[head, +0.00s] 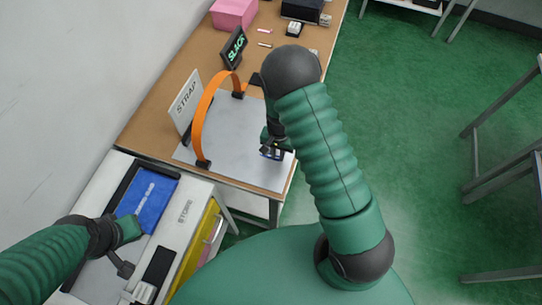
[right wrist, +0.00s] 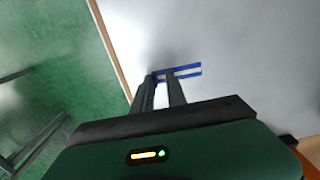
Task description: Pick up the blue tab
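The blue tab (right wrist: 188,70) is a thin blue piece with a pale strip along it, on the grey plate (head: 235,125). In the head view a bit of blue (head: 278,156) shows beneath my right gripper (head: 270,150). In the right wrist view, my right gripper (right wrist: 160,80) has its two fingers a little apart, with their tips at the tab's left end. The tab extends right past the fingers; whether they touch it is unclear. My left gripper (head: 128,230) is over the white unit at lower left, beside a blue panel (head: 150,200); its fingers are unclear.
An orange strap (head: 202,115) arches over the plate beside a STRAP sign (head: 186,103). A SLACK sign (head: 235,47), a pink box (head: 234,13) and a dark box (head: 302,10) stand farther back on the brown table (head: 150,130).

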